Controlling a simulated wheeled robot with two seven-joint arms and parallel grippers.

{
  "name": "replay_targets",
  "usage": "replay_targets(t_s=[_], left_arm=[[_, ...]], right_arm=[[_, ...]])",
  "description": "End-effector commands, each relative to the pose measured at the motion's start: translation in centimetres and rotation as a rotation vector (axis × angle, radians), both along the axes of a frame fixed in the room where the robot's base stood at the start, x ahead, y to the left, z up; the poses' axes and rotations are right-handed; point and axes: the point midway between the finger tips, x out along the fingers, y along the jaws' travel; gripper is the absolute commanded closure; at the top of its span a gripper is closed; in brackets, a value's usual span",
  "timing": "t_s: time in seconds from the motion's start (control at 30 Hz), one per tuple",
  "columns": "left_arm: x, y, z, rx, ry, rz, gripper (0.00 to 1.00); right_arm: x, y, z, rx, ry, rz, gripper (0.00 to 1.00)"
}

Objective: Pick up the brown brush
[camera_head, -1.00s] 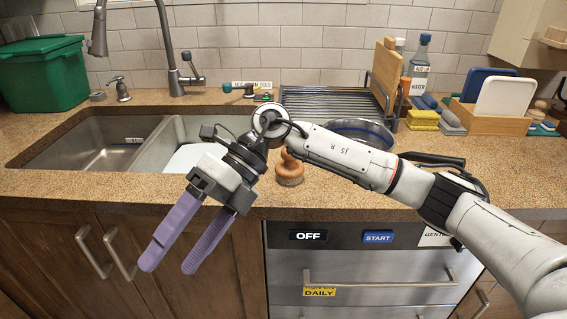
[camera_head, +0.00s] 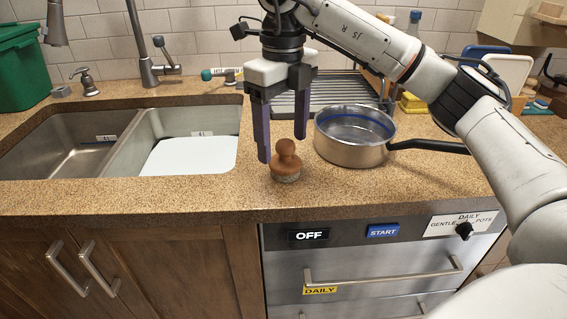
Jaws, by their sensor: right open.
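The brown brush (camera_head: 287,162) stands upright on the counter, knob up and pale bristles down, between the sink and a steel pan. My right gripper (camera_head: 283,148) points down just above and behind the brush. Its two purple fingers are apart, one to the left of the knob and one behind it to the right. Nothing is held between them. The brush knob shows in full in front of the fingers. I cannot tell whether a finger touches it. My left gripper is not in view.
A steel pan (camera_head: 352,148) with a black handle stands close to the right of the brush. The double sink (camera_head: 190,115) lies to the left, with a white board in it. A dish rack (camera_head: 335,88) is behind. The counter's front edge is near the brush.

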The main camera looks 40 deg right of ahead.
Motion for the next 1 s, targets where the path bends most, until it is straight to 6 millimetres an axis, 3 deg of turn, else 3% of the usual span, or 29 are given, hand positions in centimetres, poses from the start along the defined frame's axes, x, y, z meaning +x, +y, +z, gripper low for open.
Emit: replay_targets(t_s=[0.43,0.73,1.0], left_arm=[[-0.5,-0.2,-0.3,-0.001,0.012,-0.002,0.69],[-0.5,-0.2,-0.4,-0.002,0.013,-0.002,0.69],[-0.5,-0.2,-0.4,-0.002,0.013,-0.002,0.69]], right_arm=[[-0.1,-0.6,-5.2,0.000,0.001,0.000,0.31],[0.0,-0.6,-5.7,0.000,-0.001,0.000,0.31],[0.0,-0.5,-5.7,0.000,-0.001,0.000,0.73]])
